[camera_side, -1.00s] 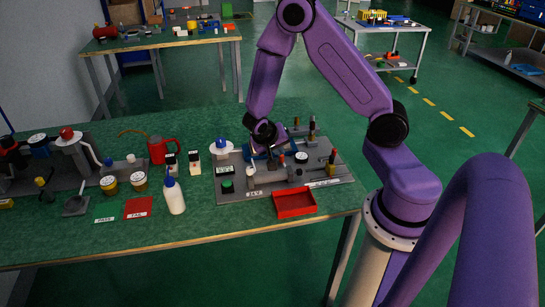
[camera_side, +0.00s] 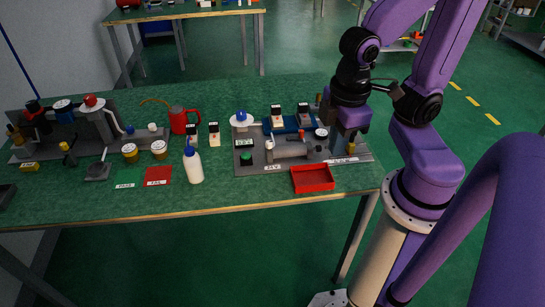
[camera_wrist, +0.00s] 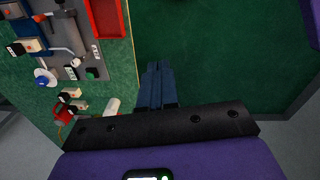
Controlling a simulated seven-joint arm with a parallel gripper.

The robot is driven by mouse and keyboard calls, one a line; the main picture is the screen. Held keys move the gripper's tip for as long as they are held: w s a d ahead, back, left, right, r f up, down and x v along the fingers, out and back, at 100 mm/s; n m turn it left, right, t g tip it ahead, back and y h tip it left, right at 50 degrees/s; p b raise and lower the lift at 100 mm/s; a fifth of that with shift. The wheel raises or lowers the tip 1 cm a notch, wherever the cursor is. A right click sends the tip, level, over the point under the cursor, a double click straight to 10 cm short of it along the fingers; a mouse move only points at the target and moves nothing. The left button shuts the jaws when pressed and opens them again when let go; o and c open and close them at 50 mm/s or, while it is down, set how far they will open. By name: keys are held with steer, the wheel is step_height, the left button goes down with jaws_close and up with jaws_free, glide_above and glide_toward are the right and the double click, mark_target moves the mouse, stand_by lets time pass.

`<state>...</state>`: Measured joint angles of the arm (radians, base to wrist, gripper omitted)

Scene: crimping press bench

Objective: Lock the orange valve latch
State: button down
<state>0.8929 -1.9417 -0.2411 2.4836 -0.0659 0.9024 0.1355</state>
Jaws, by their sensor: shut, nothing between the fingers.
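My gripper (camera_side: 343,148) is shut and empty, at the right end of the grey fixture plate (camera_side: 241,168). Its two dark fingers (camera_wrist: 156,85) are together in the wrist view, in front of the dark green background beyond the table edge. A small yellow part (camera_side: 351,147) shows beside the fingers in the side view; I cannot tell whether they touch it. My gripper and wrist cover part of the plate's right end. The plate (camera_wrist: 88,20) is at the wrist view's upper left.
A red tray (camera_side: 313,180) lies at the plate's front edge and shows in the wrist view (camera_wrist: 105,20). A blue block (camera_side: 287,124) and grey cylinder (camera_side: 288,149) are on the plate. A white bottle (camera_side: 194,168) and red can (camera_side: 180,118) stand to the left.

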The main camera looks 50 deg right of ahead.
steer(key=shift+s+a+r+n+y, duration=0.1)
steer(key=shift+s+r+n+y, duration=0.05)
steer(key=shift+s+n, duration=0.15)
steer(key=shift+s+a+r+n+y, duration=0.1)
steer(key=shift+s+n+y, duration=0.1)
steer(key=shift+s, duration=0.2)
steer(key=c, duration=1.4)
jaws_free()
steer(key=shift+s, duration=0.2)
steer(key=o, duration=0.3)
steer(key=shift+w+r, duration=0.1)
steer(key=shift+w, duration=0.1)
steer(key=shift+o, duration=0.2)
steer(key=w+m, duration=0.6)
steer(key=w, duration=0.2)
steer(key=m, duration=2.1)
glide_above(302, 130)
step_height(302, 130, down, 8)
steer(key=shift+g, duration=0.3)
step_height(302, 130, down, 17)
steer(key=shift+r, duration=0.15)
